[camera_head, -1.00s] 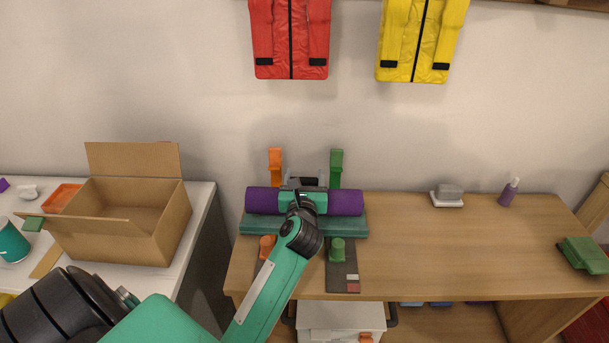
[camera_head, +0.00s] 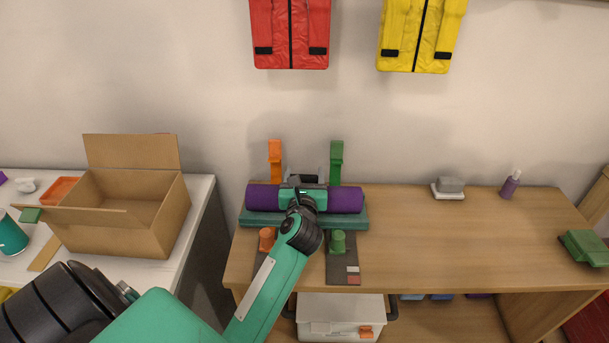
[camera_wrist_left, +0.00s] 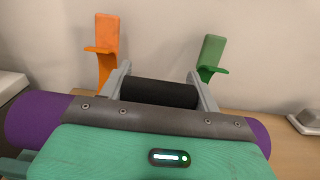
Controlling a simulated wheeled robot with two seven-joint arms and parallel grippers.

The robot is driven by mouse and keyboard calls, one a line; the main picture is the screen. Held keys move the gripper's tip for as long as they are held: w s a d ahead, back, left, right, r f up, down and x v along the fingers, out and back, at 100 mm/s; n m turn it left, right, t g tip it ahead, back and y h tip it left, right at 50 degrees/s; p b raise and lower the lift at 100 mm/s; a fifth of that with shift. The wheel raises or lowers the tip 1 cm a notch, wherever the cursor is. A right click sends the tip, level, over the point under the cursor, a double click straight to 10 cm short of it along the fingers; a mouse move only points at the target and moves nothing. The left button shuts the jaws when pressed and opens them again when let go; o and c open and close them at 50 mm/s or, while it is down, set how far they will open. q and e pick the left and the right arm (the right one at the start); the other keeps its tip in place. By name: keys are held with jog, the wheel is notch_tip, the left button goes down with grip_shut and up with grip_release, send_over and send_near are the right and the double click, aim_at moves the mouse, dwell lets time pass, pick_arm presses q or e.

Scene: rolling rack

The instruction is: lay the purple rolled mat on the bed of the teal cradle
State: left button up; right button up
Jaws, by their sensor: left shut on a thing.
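The purple rolled mat (camera_head: 346,200) lies level across the teal cradle (camera_head: 352,219) on the wooden table in the head view. The mat appears low against the cradle; whether it touches the bed is hidden. My left gripper (camera_head: 303,190) reaches over the middle of the mat and is shut on it. In the left wrist view the mat (camera_wrist_left: 35,120) shows on both sides of the gripper, and its middle is hidden behind the gripper body. My right gripper is out of view.
Orange (camera_head: 275,160) and green (camera_head: 337,162) uprights stand behind the cradle; a short orange peg (camera_head: 267,238) and green peg (camera_head: 338,242) stand in front. A cardboard box (camera_head: 120,225) is on the white table at left. The wooden table's middle right is clear.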

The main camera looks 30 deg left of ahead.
pick_arm(q)
jog(key=shift+f+b, duration=0.3)
jog(key=shift+f, duration=0.3)
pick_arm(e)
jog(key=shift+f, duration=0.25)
pick_arm(q)
jog(key=o, duration=1.4)
jog(key=v, duration=1.4)
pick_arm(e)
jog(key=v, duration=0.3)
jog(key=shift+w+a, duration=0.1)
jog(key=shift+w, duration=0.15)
pick_arm(q)
jog(key=shift+w, duration=0.1)
